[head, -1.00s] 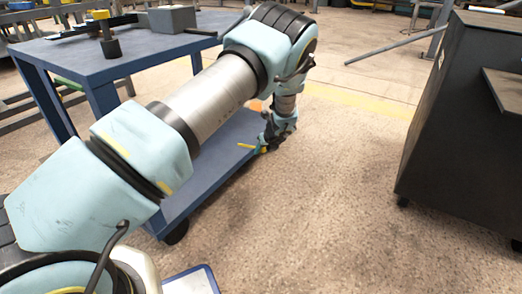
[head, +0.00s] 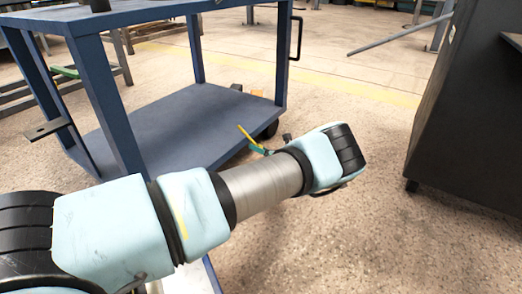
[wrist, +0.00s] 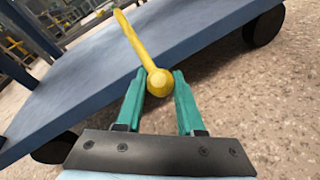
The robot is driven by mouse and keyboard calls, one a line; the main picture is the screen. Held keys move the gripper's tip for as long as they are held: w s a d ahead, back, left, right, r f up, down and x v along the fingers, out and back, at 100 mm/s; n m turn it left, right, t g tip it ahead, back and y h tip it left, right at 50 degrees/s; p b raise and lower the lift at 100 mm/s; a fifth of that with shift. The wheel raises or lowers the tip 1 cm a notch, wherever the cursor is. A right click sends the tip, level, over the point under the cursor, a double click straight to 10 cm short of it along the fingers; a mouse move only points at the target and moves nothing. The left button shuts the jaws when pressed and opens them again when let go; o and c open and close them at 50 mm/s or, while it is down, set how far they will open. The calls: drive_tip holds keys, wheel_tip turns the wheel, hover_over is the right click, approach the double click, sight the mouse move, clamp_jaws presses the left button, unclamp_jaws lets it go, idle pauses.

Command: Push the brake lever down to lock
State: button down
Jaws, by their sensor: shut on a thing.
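The brake lever (head: 246,134) is a thin yellow bar at the near right corner of the blue cart's lower shelf. In the head view it slants up and left from my gripper. In the wrist view the lever (wrist: 130,40) ends in a round yellow knob (wrist: 160,82). My gripper (wrist: 160,75) has teal fingers on both sides of this knob and is shut on it. In the head view the gripper (head: 258,147) is small and partly hidden by my arm. The lever's pivot is not clear.
The blue cart (head: 170,125) has a bare lower shelf and a black caster (head: 269,129) near the lever. A dark cabinet (head: 470,110) stands at the right. Open speckled floor (head: 340,115) lies between them. A grey bar (head: 400,35) slants at the back.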

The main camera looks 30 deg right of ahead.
drive_tip(key=shift+w+a+f, duration=0.15)
drive_tip(key=shift+w+f, duration=0.2)
drive_tip(key=shift+f, duration=0.1)
drive_tip(key=shift+a, duration=0.1)
drive_tip(key=c, duration=0.5)
unclamp_jaws()
drive_tip(key=shift+c, duration=0.2)
drive_tip(key=shift+s+r, duration=0.15)
drive_tip(key=shift+s, duration=0.3)
drive_tip(key=p+v, duration=0.3)
drive_tip(key=v, duration=0.6)
drive_tip(key=shift+s, duration=0.35)
